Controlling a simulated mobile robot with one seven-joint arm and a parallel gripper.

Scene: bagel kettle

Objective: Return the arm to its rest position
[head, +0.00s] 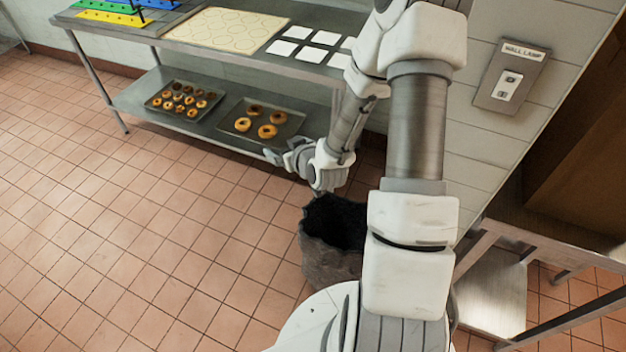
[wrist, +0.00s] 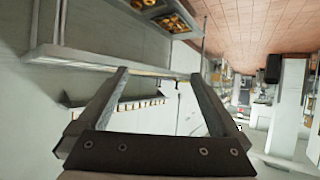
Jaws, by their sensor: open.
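My arm crosses the right half of the head view from the front and bends back toward the metal table. My gripper (head: 284,154) hangs in front of the table's lower shelf, just right of and below the bagel tray. In the wrist view, my gripper (wrist: 158,75) has its two fingers spread apart with nothing between them. That view looks turned over, with the floor at the top.
A metal table (head: 170,42) holds dough (head: 228,28) and white squares (head: 325,38); its lower shelf (head: 207,127) bears two trays of bagels. A dark bin (head: 325,265) stands below my gripper. A wall switch (head: 508,85) and another table (head: 497,290) are at right. Open tiled floor (head: 120,220) lies left.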

